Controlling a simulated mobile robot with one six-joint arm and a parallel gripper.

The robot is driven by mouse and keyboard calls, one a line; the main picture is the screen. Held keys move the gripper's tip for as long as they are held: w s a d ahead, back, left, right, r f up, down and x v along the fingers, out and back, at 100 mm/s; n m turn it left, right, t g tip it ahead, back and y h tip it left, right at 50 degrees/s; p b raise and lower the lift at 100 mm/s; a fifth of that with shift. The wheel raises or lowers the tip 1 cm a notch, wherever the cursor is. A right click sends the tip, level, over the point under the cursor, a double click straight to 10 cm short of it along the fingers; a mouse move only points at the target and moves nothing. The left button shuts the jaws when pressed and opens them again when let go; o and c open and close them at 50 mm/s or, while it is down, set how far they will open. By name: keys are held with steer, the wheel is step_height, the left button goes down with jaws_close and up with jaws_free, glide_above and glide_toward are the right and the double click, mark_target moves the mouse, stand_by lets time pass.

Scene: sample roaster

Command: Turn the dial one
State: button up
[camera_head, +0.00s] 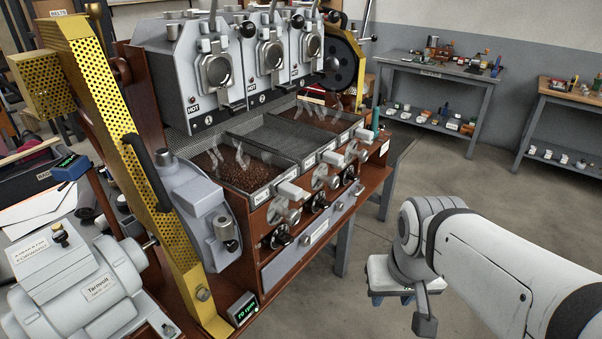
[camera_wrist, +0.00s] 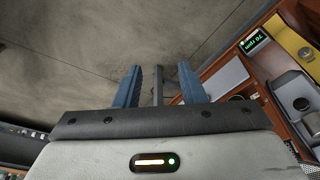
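The sample roaster (camera_head: 300,215) stands at the centre of the head view. Black dials sit along its front, below the cooling trays; the leftmost one (camera_head: 281,237), below the unit marked 1, is probably dial one. No digit can be read on the dial itself. My gripper (camera_head: 392,298) hangs to the right of the roaster, well apart from the dials. That view shows mostly floor and, at the right, part of the roaster's wooden base, but no clear dial.
Roasted beans lie in the near tray (camera_head: 240,166). Silver handles (camera_head: 284,212) stick out above the dials. A yellow perforated belt guard (camera_head: 125,130), a motor (camera_head: 85,290) and a "70 rpm" display (camera_head: 243,308) are at the left. Floor (camera_head: 450,165) is free at the right.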

steer(key=shift+o, duration=0.5)
steer(key=shift+a, duration=0.2)
steer(key=shift+o, duration=0.8)
steer(key=shift+w+d+f+n, duration=0.1)
steer(key=shift+w+f+n, duration=0.1)
steer(key=shift+w+n, duration=0.1)
steer(key=shift+o, duration=0.9)
steer(key=w+d+f+n+t+b, duration=0.1)
steer(key=w+n+t+b, duration=0.2)
steer(key=w, duration=0.3)
steer(key=w+d+f+n+t+h+b, duration=0.1)
steer(key=w+f+n+t+b, duration=0.1)
steer(key=w+n+b, duration=0.2)
steer(key=shift+w+d+n+t, duration=0.3)
steer(key=shift+w+n+t, duration=0.1)
steer(key=shift+w, duration=0.65)
steer(key=n+t+y+b, duration=0.4)
steer(key=n+y+b, duration=0.9)
steer(key=n, duration=1.5)
glide_toward(296, 220)
steer(key=w+a+y, duration=0.1)
steer(key=w+a, duration=0.1)
steer(key=w, duration=0.1)
steer(key=shift+w+a+f+g+y+p, duration=0.2)
steer(key=shift+a+f+g+y+p, duration=0.1)
steer(key=shift+p, duration=0.05)
steer(key=x, duration=0.6)
steer(key=shift+w+a, duration=0.25)
steer(key=shift+w, duration=0.05)
steer(key=shift+c, duration=0.3)
